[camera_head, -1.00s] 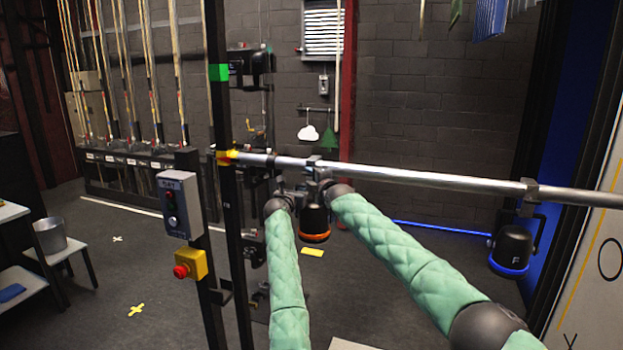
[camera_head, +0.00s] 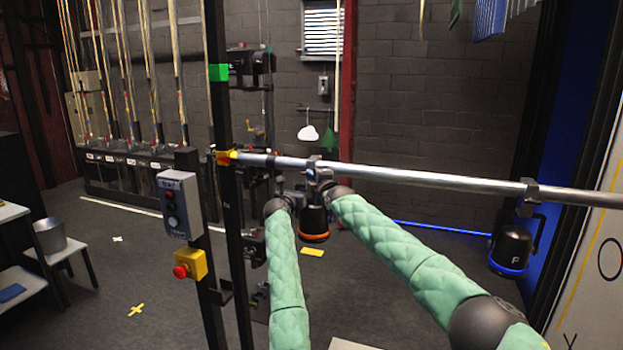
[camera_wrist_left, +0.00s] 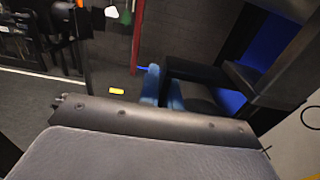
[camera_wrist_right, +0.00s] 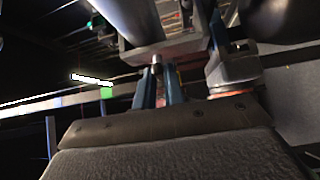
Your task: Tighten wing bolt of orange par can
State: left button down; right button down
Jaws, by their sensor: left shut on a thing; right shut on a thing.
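The orange par can (camera_head: 315,224), black with an orange lower rim, hangs from a clamp (camera_head: 314,168) on the silver pipe (camera_head: 410,177). My left gripper (camera_wrist_left: 162,72) has its blue fingers close together against a dark part beside the can; what exactly it grips is partly hidden. My right gripper (camera_wrist_right: 160,74) is shut with the small metal wing bolt (camera_wrist_right: 157,62) between its fingertips, just under the clamp. The orange rim also shows in the right wrist view (camera_wrist_right: 226,94). In the head view both wrists crowd the can's upper part and cover the fingertips.
A second par can with a blue rim (camera_head: 511,248) hangs at the right end of the pipe. A black post with a grey control box (camera_head: 180,205) and a red stop button (camera_head: 181,271) stands left of my arms. The floor beyond is mostly clear.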

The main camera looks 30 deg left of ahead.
jog(key=shift+f+m+t, duration=0.2)
jog(key=shift+m+t, duration=0.2)
jog(key=c, duration=1.5)
grip_release()
jog(key=shift+s, duration=0.1)
jog(key=shift+v, duration=5.9)
